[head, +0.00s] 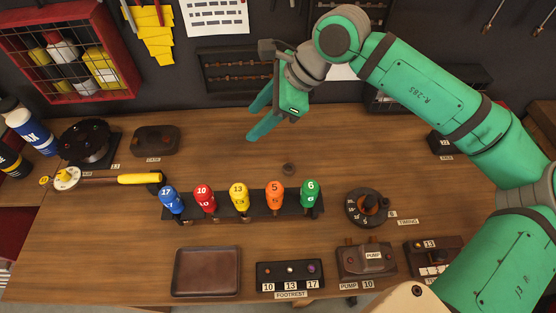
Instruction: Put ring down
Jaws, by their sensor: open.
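My gripper (253,123) hangs above the back middle of the wooden bench, its two teal fingers spread apart and pointing to the lower left. No object shows between the fingers. A small round dark brown piece (289,169) sits on the bench below and to the right of the fingers, apart from them. It may be the ring, but it is too small to tell whether it has a hole. Another round dark part is the timing dial (367,207) at the right, with an orange-brown knob in its middle.
A yellow-handled tool (110,181) lies at the left. A brown tray (207,271), footrest box (291,275) and pump box (366,262) line the front. Bare wood surrounds the small piece.

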